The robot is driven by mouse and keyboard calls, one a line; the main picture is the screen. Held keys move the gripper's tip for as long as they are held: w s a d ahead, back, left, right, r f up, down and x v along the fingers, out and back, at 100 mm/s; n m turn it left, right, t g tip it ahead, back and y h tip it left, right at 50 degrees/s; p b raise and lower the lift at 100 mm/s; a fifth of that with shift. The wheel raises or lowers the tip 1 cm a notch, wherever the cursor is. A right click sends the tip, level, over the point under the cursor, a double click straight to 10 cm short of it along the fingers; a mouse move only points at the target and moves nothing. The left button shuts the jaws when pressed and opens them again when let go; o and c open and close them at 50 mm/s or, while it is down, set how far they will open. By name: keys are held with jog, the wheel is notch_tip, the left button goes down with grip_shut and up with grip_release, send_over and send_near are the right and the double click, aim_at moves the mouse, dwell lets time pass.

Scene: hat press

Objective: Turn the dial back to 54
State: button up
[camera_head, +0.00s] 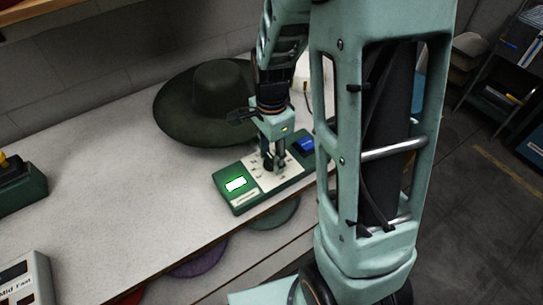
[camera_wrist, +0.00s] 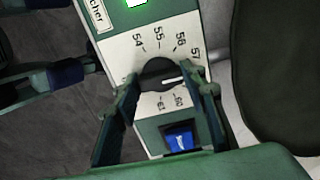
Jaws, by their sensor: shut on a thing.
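The dial (camera_wrist: 158,73) is a black round knob on the white face of a green hat-stretching device (camera_head: 240,202). Its white pointer line points right in the wrist view, just past 57; the right finger hides the marks there. The numbers 54, 55, 56 and 57 show above it, 60 and 61 below. My gripper (camera_wrist: 163,82) is shut on the dial, one finger on each side. In the head view my gripper (camera_head: 273,165) reaches down onto the device's face and hides the dial.
A dark green wide-brimmed hat (camera_head: 215,90) lies just behind the device. A lit display (camera_head: 236,184) and a blue button (camera_wrist: 180,140) sit on the device's ends. A white box (camera_head: 28,280) stands at the table's left front. The table's middle left is clear.

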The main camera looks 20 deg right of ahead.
aim_at(272, 159)
jog(key=n+b, duration=0.1)
jog(key=n, duration=0.4)
jog(key=shift+n, duration=0.3)
jog(key=n, duration=1)
jog(key=shift+d+n+b, duration=0.1)
jog(key=shift+n+b, duration=0.25)
jog(key=shift+n, duration=2.35)
jog(key=o, duration=1.2)
jog(key=shift+c, duration=0.2)
notch_tip(272, 159, up, 12)
